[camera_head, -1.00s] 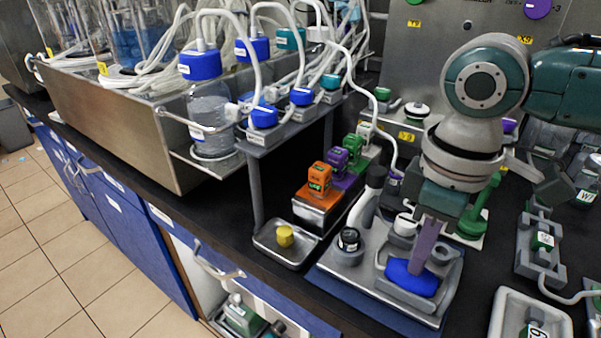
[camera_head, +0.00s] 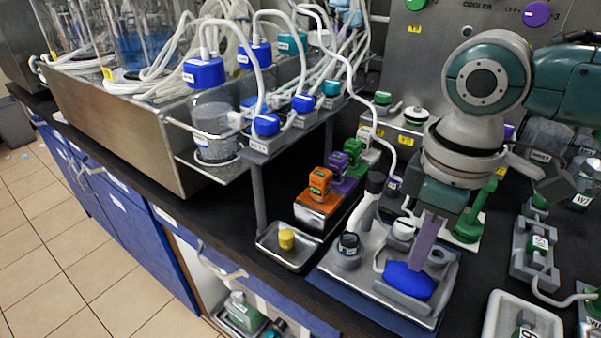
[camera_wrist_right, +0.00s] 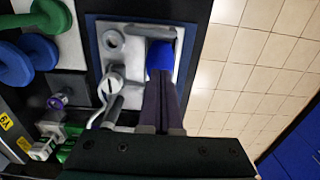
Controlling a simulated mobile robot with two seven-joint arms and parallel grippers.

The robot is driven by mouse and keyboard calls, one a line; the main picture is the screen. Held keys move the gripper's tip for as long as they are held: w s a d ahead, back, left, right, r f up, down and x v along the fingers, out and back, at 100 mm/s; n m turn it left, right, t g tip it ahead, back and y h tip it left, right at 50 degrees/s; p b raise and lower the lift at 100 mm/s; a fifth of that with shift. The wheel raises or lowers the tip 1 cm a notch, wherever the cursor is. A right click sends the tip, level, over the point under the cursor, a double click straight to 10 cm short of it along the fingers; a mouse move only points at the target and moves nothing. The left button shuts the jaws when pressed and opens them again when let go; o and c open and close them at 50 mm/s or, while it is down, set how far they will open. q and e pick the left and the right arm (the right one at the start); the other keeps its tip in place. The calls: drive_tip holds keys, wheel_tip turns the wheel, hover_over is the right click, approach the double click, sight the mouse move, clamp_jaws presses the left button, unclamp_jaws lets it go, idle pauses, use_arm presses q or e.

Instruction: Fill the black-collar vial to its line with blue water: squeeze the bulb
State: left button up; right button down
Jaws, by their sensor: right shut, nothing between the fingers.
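The blue bulb (camera_head: 408,281) lies in a grey holder at the front of a metal tray (camera_head: 338,279). My right gripper (camera_head: 421,264) points down with its fingers together, its tips at the bulb. The bulb also shows at the fingertips in the right wrist view (camera_wrist_right: 160,56). I cannot tell whether the tips press on it. The black-collar vial (camera_head: 348,245) stands upright at the tray's left side, beside a curved pale tube with a dark top (camera_head: 375,183). Its liquid level is too small to see. My left gripper is out of view.
A small metal dish with a yellow-capped piece (camera_head: 287,239) is left of the tray. Orange (camera_head: 320,184), purple and green blocks stand behind it. A white-topped container (camera_head: 403,229) is close behind my right gripper. A pale tray (camera_head: 523,313) is at the right front.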

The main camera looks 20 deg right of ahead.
drive_tip(key=shift+f, duration=0.1)
drive_tip(key=shift+f+b, duration=0.5)
drive_tip(key=shift+f, duration=0.35)
drive_tip(key=shift+r, duration=0.1)
drive_tip(key=shift+f, duration=0.65)
drive_tip(key=shift+r+p, duration=1.5)
drive_tip(key=shift+r, duration=0.05)
